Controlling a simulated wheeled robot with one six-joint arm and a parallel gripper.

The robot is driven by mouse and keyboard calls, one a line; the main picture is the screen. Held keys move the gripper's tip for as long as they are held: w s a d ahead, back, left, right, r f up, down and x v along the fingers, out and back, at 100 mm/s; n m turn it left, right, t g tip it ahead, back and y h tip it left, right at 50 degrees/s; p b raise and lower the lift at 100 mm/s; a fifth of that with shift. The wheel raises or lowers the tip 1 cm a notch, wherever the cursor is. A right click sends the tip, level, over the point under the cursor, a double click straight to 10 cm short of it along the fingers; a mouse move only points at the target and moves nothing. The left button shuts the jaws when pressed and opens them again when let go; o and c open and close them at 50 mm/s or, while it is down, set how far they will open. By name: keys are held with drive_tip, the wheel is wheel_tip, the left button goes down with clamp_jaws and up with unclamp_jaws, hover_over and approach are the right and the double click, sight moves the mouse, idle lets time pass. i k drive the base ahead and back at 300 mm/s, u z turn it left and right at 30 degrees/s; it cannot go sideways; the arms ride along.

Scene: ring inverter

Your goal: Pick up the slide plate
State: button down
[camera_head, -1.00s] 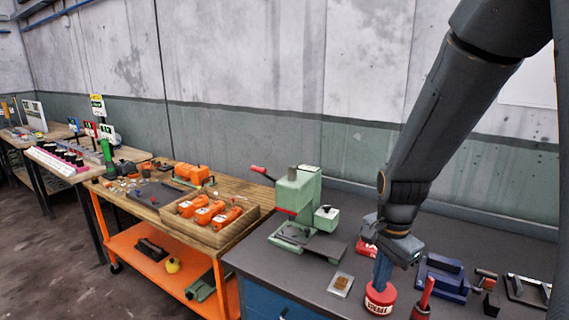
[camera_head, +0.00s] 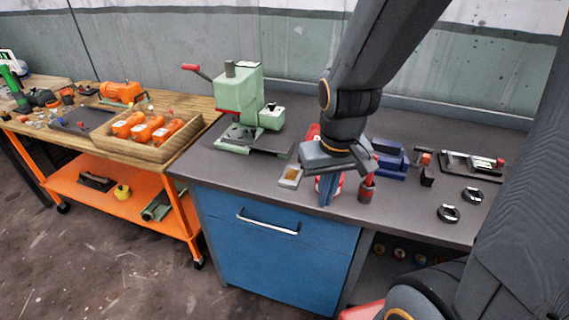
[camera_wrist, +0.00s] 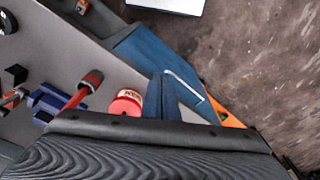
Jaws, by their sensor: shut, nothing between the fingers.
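My gripper (camera_head: 327,190) points down over the front of the grey bench and is shut and empty. Its blue fingers also show in the wrist view (camera_wrist: 163,98). They partly cover a round red tin (camera_head: 338,184) behind them. I cannot tell for sure which part is the slide plate. A dark flat plate with rails and a red end (camera_head: 472,166) lies at the right of the bench, well away from my gripper. A small square piece with a tan centre (camera_head: 290,177) lies just left of my fingers.
A green press (camera_head: 240,100) stands left on the bench. A red-handled tool (camera_head: 367,188), a blue vise (camera_head: 388,158) and two dark rings (camera_head: 448,213) are to the right. Below is a blue cabinet (camera_head: 265,240). An orange cart (camera_head: 140,185) stands at left.

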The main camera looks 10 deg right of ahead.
sight(290, 179)
drive_tip(key=z, duration=3.4)
drive_tip(key=k, duration=1.3)
drive_tip(key=u, duration=1.75)
drive_tip(key=i, duration=0.5)
drive_tip(key=u, duration=0.05)
